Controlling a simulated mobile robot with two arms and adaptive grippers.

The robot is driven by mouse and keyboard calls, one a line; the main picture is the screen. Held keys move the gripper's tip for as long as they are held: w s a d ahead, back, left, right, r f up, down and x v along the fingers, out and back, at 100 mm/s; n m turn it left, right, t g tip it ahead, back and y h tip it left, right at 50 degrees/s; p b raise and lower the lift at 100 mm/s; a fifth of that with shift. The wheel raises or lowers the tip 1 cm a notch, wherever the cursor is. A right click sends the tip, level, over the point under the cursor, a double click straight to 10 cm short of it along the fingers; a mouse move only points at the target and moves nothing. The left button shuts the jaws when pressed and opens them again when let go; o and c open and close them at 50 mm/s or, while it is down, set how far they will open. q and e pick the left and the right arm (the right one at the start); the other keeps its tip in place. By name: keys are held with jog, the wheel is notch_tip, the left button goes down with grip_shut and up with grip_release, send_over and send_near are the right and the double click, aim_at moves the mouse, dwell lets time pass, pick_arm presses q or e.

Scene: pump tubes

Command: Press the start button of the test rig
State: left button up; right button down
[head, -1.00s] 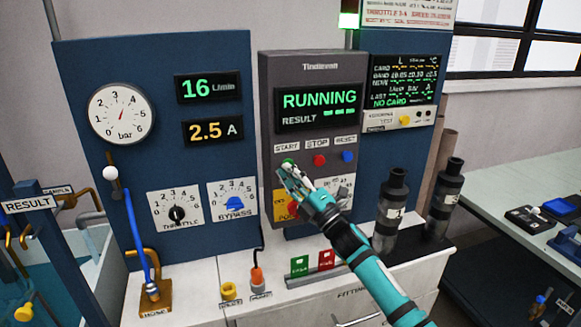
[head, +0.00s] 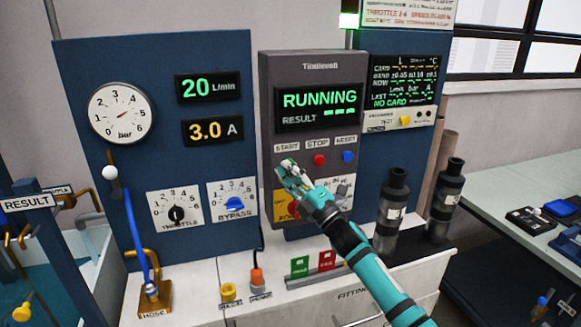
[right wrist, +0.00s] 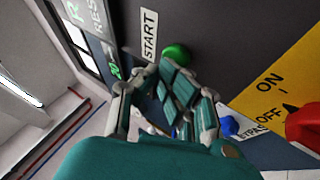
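The test rig's grey control box (head: 268,110) carries a START label over a green start button (right wrist: 176,53). In the head view my fingers mostly hide that button. My right gripper (head: 285,166) is at the button's front, its fingertips drawn together with nothing held. In the right wrist view the fingertips (right wrist: 162,72) lie just beside the green button; I cannot tell whether they touch it. The rig's display (head: 319,105) reads RUNNING, with dashes after RESULT. My left gripper is not in view.
A red stop button (head: 320,160) and a blue reset button (head: 347,156) sit to the right. A red knob (right wrist: 305,125) on a yellow ON/OFF plate is below. Two dark cylinders (head: 391,215) (head: 444,200) stand near my right forearm.

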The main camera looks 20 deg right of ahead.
jog(key=shift+s+d+f, duration=0.1)
jog(key=shift+s+f, duration=0.05)
jog(key=shift+f, duration=0.05)
jog(key=shift+s, duration=0.1)
jog(key=s+p, duration=0.2)
jog(key=s, duration=0.4)
jog(key=shift+p, duration=0.3)
dwell(0.5)
